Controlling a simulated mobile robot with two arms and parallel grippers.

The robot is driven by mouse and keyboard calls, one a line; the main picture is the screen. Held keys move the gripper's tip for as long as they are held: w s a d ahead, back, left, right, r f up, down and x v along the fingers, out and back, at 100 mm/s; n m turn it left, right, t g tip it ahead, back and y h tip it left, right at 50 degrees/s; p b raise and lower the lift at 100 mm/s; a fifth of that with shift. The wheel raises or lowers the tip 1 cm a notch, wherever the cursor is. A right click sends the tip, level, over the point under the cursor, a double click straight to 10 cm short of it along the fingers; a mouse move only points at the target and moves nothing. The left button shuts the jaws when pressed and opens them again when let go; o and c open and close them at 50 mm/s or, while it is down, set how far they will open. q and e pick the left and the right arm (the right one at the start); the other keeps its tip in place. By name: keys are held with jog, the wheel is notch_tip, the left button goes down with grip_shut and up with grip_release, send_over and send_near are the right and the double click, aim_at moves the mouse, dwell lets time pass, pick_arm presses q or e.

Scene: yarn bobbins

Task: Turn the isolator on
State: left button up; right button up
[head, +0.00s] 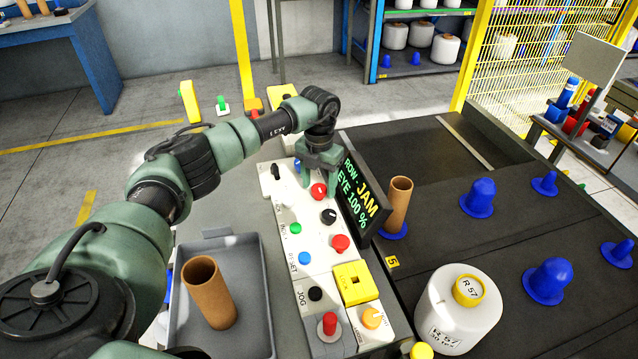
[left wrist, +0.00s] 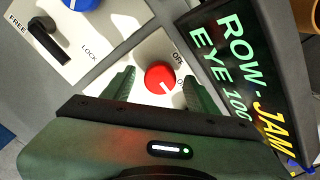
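A red rotary knob (head: 319,191) sits at the far end of the sloped white control panel (head: 317,262), left of the display. In the left wrist view the red knob (left wrist: 160,77) has a small white mark near its lower edge. Partly hidden lettering beside it seems to read OFF. My left gripper (head: 317,177) is over this knob, pointing down. In the left wrist view its two fingers (left wrist: 158,92) are apart, one on each side of the knob. I cannot tell whether they touch it. My right gripper is not in view.
The display (head: 364,197) reading "ROW - JAM, EYE 100 %" stands close on the right. A black lever (left wrist: 48,38) marked FREE and LOCK and a blue knob are nearby. Other buttons and a yellow-framed switch (head: 355,283) line the panel. A grey tray (head: 245,262) holds a brown tube.

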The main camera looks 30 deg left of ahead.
aim_at(319, 187)
pick_arm(q)
notch_tip(319, 187, up, 8)
jog(key=shift+f+b, duration=0.1)
jog(key=shift+b, duration=0.25)
dwell(0.4)
